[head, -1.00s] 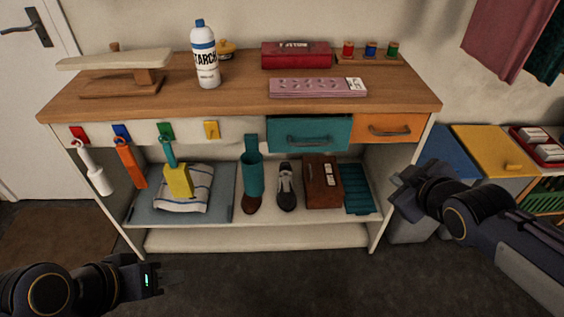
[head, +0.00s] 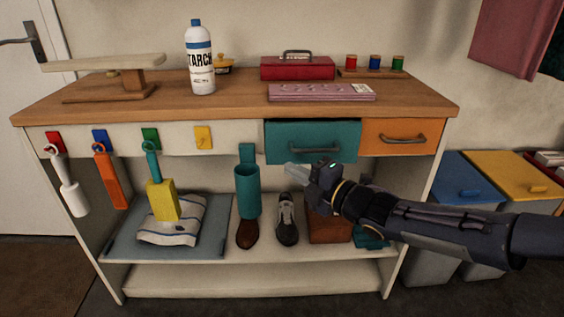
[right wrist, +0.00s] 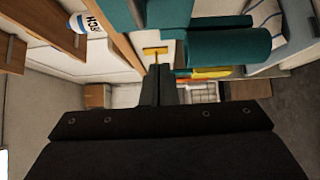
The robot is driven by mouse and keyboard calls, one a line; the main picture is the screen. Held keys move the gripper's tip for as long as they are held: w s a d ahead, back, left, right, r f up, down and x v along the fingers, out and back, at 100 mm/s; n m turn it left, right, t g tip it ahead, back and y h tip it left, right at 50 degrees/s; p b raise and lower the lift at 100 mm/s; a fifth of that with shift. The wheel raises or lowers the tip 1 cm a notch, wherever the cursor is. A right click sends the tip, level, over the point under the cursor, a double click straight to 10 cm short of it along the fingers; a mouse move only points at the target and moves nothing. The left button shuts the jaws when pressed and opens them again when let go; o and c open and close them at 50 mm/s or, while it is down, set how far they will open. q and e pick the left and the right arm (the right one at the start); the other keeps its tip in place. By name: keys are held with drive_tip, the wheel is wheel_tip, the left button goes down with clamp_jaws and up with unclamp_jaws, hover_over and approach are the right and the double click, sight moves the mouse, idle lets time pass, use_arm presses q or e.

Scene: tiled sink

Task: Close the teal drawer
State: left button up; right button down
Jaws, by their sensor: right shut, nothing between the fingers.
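The teal drawer (head: 313,142) is in the workbench front, left of the orange drawer. Its front stands out a little past the orange one, so it looks partly open. Its dark handle is partly visible, near its lower edge. My right gripper (head: 288,171) is shut and empty, just below and in front of the drawer's lower edge, pointing left. I cannot tell whether it touches the drawer. In the right wrist view the shut fingers (right wrist: 157,84) are at the middle, with teal surfaces along the top. My left gripper is not in view.
The orange drawer (head: 402,138) looks shut. A teal holder (head: 247,190) hangs left of my right gripper. Shoes and a brown box (head: 329,231) stand on the lower shelf (head: 300,249). The starch bottle (head: 200,60) and red toolbox (head: 297,69) stand on the wooden top.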

drive_tip(key=w+a, duration=0.2)
drive_tip(key=w, duration=0.1)
drive_tip(key=w+a, duration=0.1)
drive_tip(key=w, duration=0.1)
drive_tip(key=shift+w, duration=0.1)
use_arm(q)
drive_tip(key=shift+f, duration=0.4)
use_arm(e)
drive_tip(key=shift+w, duration=0.7)
